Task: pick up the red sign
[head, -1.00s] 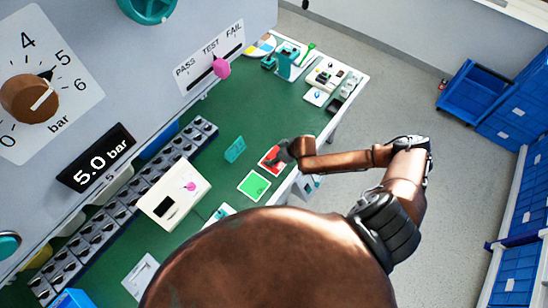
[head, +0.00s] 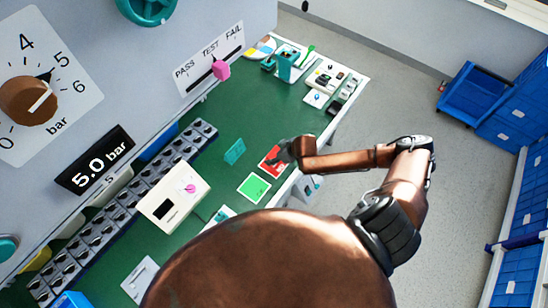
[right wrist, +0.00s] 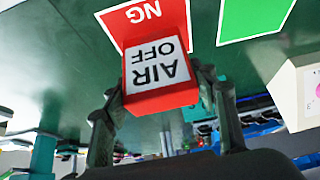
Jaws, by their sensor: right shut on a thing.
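The red sign (right wrist: 160,75) is a small block with a white face reading AIR OFF, upside down in the right wrist view. My right gripper (right wrist: 158,95) has one finger on each side of it and is shut on it. In the head view my right gripper (head: 284,152) is low over the bench, at a flat red NG card (head: 269,161). The sign itself cannot be told apart there. In the wrist view the NG card (right wrist: 118,25) lies just beyond the sign. My left gripper is not in view.
A flat green card (head: 254,187) lies beside the red one on the green bench (head: 215,165). A teal block (head: 235,151) and a cream box with a pink knob (head: 172,197) stand to the left. The bench's edge is close on the right.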

